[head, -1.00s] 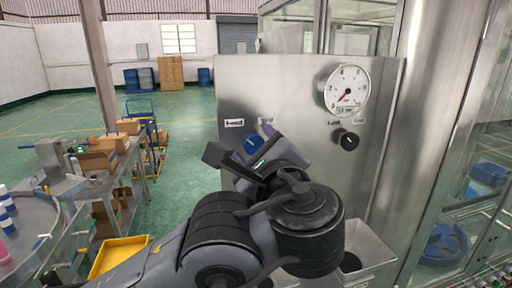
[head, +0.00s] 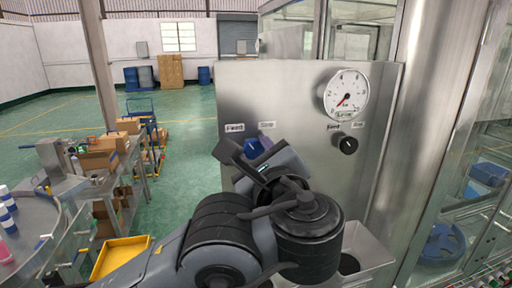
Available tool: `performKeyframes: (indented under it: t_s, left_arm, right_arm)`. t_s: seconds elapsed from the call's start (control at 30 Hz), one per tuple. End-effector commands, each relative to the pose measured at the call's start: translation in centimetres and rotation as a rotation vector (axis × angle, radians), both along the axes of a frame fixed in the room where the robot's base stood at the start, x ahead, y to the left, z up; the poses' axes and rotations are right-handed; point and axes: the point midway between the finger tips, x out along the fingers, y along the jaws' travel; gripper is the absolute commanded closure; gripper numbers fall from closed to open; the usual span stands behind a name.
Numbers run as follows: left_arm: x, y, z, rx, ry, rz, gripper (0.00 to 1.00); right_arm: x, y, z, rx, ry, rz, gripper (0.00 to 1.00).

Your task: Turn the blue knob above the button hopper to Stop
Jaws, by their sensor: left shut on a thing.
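The blue knob (head: 252,148) sits on the left part of the steel panel (head: 290,90), under two small labels (head: 235,128) (head: 267,125). My left gripper (head: 248,152) is at the knob and shut on it, its fingers on either side. The gripper and wrist hide much of the knob, and I cannot read its pointer. The left label looks like "Feed"; the right one is too small to read for certain. My right gripper is not in view.
A black knob (head: 348,145) and a round gauge (head: 347,94) are on the panel's right. A steel hopper (head: 368,250) stands below, partly behind my arm. A yellow tray (head: 119,257) and a bench with boxes (head: 98,160) are at the left.

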Motion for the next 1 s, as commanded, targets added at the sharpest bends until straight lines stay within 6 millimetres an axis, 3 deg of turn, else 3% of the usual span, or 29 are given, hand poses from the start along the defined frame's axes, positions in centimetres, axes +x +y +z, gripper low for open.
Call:
performKeyframes:
  t_s: [1.0]
  left_arm:
    - [0.1,-0.2,0.6,0.929,0.240,-0.001,0.91]
  right_arm:
    - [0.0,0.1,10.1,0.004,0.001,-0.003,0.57]
